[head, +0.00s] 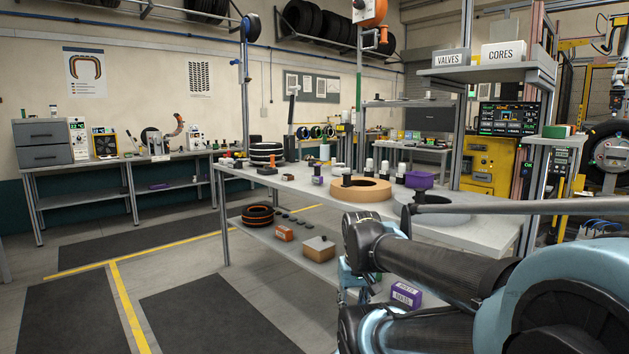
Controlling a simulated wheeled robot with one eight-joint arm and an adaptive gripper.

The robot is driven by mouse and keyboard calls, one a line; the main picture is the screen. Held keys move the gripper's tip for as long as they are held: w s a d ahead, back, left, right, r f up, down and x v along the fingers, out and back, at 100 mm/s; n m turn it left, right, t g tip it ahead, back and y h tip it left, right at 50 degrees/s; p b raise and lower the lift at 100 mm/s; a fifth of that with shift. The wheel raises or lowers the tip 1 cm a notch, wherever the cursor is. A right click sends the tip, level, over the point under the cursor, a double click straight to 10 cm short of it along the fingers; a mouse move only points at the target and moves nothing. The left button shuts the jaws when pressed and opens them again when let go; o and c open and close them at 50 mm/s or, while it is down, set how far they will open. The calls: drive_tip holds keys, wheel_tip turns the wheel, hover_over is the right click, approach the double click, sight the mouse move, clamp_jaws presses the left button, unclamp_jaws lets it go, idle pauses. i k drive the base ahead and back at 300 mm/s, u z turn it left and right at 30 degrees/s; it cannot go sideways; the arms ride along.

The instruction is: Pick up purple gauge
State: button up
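A small purple item (318,180) with a dark top stands on the long grey workbench, left of the orange-tan ring; it may be the purple gauge, but it is too small to be sure. A larger purple block (420,181) sits farther right on the same bench, behind the grey ring. A purple labelled box (406,295) lies on the lower shelf, partly behind my arm. My arm fills the lower right, in front of the bench's right end. I cannot make out my gripper's fingers.
The workbench (290,188) also bears an orange-tan ring (372,192), a grey ring (450,218), several black-and-white bottles and a tyre stack (267,154). A long grey rod crosses above its right end. Another bench stands at the left wall. The floor at lower left is clear.

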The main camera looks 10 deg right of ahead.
sight(316, 178)
drive_tip(key=i, duration=0.9)
